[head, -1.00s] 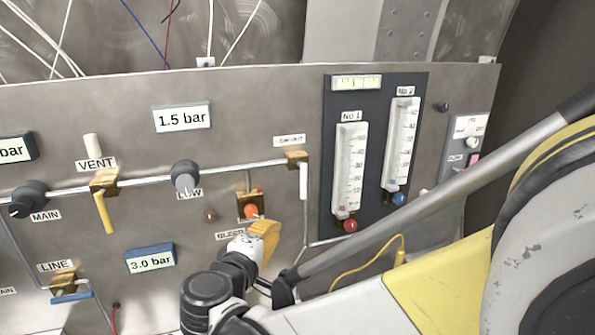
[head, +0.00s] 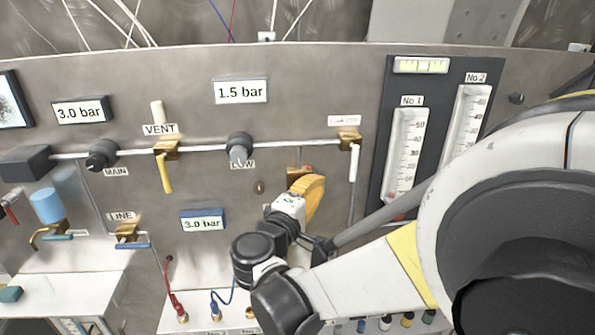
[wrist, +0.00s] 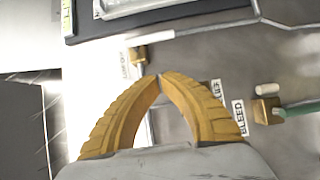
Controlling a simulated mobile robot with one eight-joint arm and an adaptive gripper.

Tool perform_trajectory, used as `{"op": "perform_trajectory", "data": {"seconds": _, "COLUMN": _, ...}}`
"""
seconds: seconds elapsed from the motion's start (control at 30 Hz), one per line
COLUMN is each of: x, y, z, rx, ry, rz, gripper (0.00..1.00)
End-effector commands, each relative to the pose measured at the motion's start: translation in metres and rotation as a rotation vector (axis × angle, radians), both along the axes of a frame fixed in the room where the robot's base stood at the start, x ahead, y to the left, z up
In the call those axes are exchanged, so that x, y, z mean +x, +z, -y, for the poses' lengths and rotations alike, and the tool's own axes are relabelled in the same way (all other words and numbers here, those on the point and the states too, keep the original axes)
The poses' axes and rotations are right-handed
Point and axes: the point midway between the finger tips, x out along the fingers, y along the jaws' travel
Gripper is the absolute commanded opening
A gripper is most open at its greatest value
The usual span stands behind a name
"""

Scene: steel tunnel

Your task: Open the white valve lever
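The white valve lever (head: 353,163) hangs straight down from a brass valve (head: 349,138) at the right end of the upper pipe, under a small label. In the wrist view, turned on its side, the brass valve (wrist: 137,55) shows above the fingers with a short white bar beside it, which seems to be the lever. My gripper (head: 315,181) has yellow fingers and is left of and lower than the lever, apart from it. In the wrist view its fingertips (wrist: 160,77) meet, with nothing seen held.
A dark flowmeter board (head: 440,125) stands right of the lever. The VENT valve's yellow lever (head: 164,172) and the LOW knob (head: 239,148) are to the left.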

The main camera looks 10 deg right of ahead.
Motion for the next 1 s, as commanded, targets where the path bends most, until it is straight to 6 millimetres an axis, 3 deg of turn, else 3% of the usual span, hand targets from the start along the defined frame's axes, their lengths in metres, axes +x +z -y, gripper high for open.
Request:
{"op": "perform_trajectory", "data": {"seconds": 0.27, "x": 0.049, "y": -0.001, "z": 0.035, "rx": 0.000, "ry": -0.004, "rz": 0.000, "gripper": 0.00}}
{"op": "perform_trajectory", "data": {"seconds": 0.53, "x": 0.055, "y": 0.000, "z": 0.068, "rx": 0.000, "ry": -0.002, "rz": 0.000, "gripper": 0.00}}
{"op": "perform_trajectory", "data": {"seconds": 1.0, "x": 0.056, "y": 0.000, "z": 0.072, "rx": -0.001, "ry": 0.000, "rz": -0.001, "gripper": 0.00}}
